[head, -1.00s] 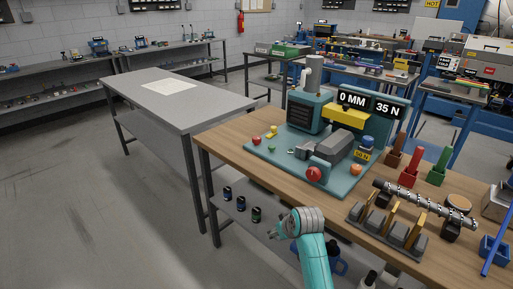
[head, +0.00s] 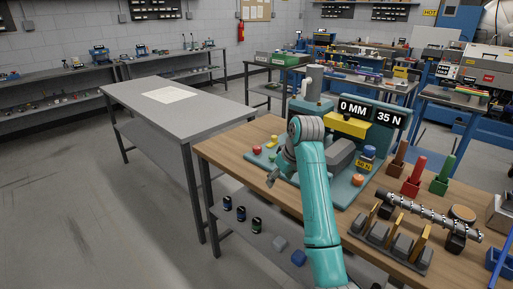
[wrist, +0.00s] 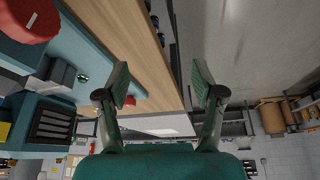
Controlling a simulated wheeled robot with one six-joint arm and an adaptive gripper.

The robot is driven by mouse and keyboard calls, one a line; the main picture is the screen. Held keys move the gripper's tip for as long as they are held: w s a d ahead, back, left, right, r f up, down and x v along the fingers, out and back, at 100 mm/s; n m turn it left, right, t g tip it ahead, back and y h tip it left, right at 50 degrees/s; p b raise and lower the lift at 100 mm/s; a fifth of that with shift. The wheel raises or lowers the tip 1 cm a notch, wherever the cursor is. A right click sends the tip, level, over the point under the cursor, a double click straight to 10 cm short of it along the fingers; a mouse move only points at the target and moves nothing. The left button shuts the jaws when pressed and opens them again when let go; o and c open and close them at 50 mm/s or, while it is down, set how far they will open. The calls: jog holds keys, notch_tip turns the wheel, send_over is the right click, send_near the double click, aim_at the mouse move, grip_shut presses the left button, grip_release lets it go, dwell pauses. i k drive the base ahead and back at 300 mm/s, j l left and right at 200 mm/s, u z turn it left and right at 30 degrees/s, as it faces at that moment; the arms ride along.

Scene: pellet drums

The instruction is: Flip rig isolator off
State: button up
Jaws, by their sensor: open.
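The teal test rig (head: 385,112) stands on the wooden bench, with displays reading "0 MM" and "35 N". A large round red knob with a pale bar (wrist: 30,18) shows at the top left of the wrist view, partly cut off; it looks like the rig's isolator, but no label is legible. In the head view my arm hides that front part of the rig. My gripper (head: 272,178) is at the rig's front left, over the bench edge. The wrist view shows its two fingers (wrist: 160,83) wide apart with nothing between them, to the right of the red knob.
Small red and yellow parts (head: 257,149) lie on the rig's left side. An orange knob (head: 358,180) sits at its front right. A grey table (head: 180,105) and open floor lie left.

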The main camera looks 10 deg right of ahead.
aim_at(256, 149)
jog(key=i, duration=0.95)
